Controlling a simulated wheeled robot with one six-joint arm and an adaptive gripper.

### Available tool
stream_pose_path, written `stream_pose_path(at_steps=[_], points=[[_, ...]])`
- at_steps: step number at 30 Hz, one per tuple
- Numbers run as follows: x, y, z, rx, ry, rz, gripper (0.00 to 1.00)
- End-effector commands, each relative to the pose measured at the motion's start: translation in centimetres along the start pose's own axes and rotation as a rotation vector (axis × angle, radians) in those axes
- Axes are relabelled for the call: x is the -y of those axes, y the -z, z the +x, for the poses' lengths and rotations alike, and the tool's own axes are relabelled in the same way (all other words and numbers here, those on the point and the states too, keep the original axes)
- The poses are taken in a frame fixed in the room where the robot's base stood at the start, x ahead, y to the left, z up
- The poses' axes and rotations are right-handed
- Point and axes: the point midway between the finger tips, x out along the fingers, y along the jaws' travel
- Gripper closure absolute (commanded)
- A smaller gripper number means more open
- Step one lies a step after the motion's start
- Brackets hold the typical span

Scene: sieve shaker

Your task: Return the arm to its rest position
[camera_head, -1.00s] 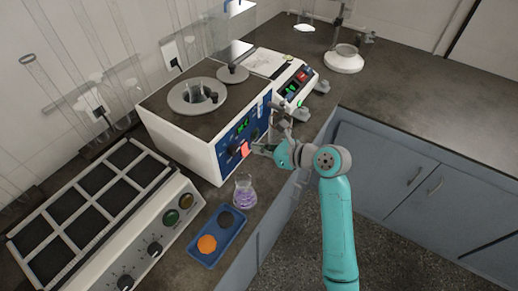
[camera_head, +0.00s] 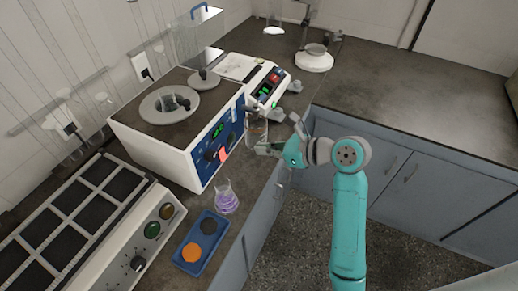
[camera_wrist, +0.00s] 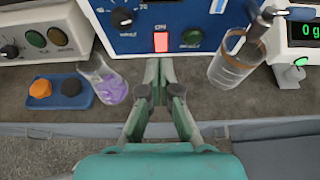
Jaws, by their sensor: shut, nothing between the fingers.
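My gripper (camera_head: 264,148) is shut and empty, in front of the sieve shaker (camera_head: 158,148). In the wrist view its fingers (camera_wrist: 160,68) point at the shaker's blue front panel (camera_wrist: 180,14), just below the red lit ON switch (camera_wrist: 161,41). The switch also shows in the head view (camera_head: 223,154), to the left of the fingertips with a gap between. My arm reaches in from the lower right, bent at the teal joint. The shaker's round top has an open well.
A flask with purple contents (camera_head: 226,198) and a blue tray (camera_head: 202,243) with orange and dark caps stand near the counter edge. A clear glass vessel (camera_wrist: 232,68) stands right of my fingers, near the scale (camera_head: 256,76). A heating unit (camera_head: 90,230) is at left. Open floor lies below.

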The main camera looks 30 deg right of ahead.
Motion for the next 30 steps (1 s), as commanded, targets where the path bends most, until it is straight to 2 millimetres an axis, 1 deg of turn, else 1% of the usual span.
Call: stream_pose_path(at_steps=[14, 17, 20, 25, 30], points=[[0.0, 0.0, 0.0, 0.0, 0.0, 0.0, 1.0], [-0.2, 0.5, 0.2, 0.0, 0.006, -0.014, 1.0], [-0.9, 1.8, 0.7, 0.001, 0.033, -0.061, 1.0], [-3.1, 5.9, 1.7, -0.017, 0.122, -0.233, 1.0], [-5.5, 10.3, 1.6, -0.074, 0.22, -0.456, 1.0]])
